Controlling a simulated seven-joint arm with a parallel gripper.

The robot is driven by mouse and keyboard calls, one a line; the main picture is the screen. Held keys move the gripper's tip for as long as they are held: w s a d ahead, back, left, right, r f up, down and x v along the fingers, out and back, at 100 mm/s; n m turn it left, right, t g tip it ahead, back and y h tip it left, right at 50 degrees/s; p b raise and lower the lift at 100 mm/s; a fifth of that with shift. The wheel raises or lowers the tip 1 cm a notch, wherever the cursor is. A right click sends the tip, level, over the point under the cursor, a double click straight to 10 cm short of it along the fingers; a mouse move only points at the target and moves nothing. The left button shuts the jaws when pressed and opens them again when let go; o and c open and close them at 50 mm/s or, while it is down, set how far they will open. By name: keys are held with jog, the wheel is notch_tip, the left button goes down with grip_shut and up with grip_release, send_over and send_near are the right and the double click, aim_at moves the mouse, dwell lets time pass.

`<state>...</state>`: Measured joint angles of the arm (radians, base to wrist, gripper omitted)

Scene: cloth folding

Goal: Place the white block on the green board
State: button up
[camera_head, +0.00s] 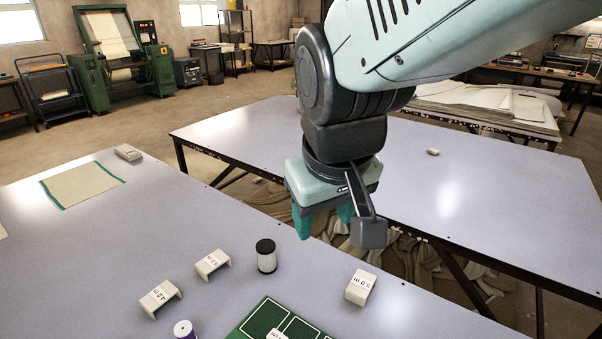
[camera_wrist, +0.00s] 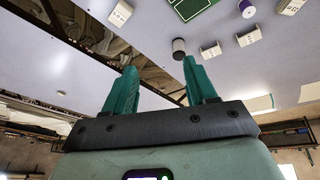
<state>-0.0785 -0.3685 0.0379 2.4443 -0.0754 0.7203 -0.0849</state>
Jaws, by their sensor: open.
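The green board (camera_head: 262,318) with white outlines lies at the bottom edge of the head view, partly cut off; it also shows at the top of the wrist view (camera_wrist: 187,8). Which one the task means I cannot tell. My gripper (camera_head: 324,226) is open and empty, its teal fingers (camera_wrist: 160,70) above and beyond the blocks.
A black-topped white cylinder (camera_head: 266,256) and a white-and-purple spool (camera_head: 184,330) stand near the blocks. A beige cloth (camera_head: 82,185) with teal edges lies at left. A gap with draped fabric (camera_head: 405,262) separates this table from a second table (camera_head: 500,215).

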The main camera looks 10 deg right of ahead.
jog(key=s+d+r+m+t, duration=0.1)
jog(key=s+r+m, duration=0.1)
jog(key=s+r, duration=0.3)
jog(key=shift+s+d+r+t, duration=0.3)
jog(key=shift+s+d, duration=0.1)
jog(key=shift+s, duration=0.75)
dwell(1.1)
